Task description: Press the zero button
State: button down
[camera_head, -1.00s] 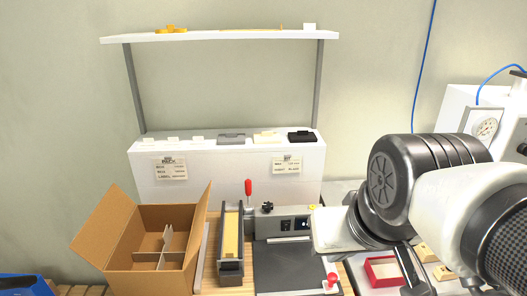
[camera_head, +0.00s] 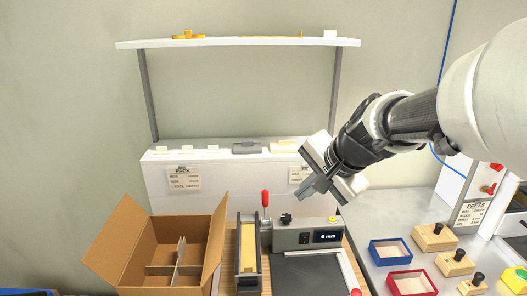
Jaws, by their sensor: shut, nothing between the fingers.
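A grey console (camera_head: 290,238) with a small lit display (camera_head: 327,236) stands at the back of a dark flat plate (camera_head: 310,274). A small dark control (camera_head: 304,239) sits on its front face, left of the display. Its marking is too small to read, so I cannot tell if it is the zero button. My gripper (camera_head: 305,191) is shut and empty. It appears above the console in the picture, in front of the white bench, pointing down and left, apart from the console.
A red-knobbed lever (camera_head: 265,199) stands left of the console, beside a narrow channel with a yellow strip (camera_head: 248,248). An open cardboard box (camera_head: 130,244) is further left. Blue (camera_head: 372,255) and red (camera_head: 390,287) trays and wooden knobbed blocks (camera_head: 435,240) lie right.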

jog(key=w+d+f+m+t, duration=0.1)
jog(key=w+d+f+m, duration=0.2)
jog(key=w+m, duration=0.15)
jog(key=w+d+f+m, duration=0.2)
jog(key=w+d+m, duration=0.15)
jog(key=w, duration=0.25)
jog(key=m+t+h+b, duration=0.1)
jog(key=m, duration=0.6)
send_over(332, 220)
notch_tip(332, 220, down, 7)
jog(key=shift+s+d, duration=0.3)
notch_tip(332, 220, down, 9)
jog(key=b, duration=0.8)
jog(key=shift+r, duration=0.15)
jog(key=shift+f+b, duration=0.4)
jog(key=shift+b, duration=0.15)
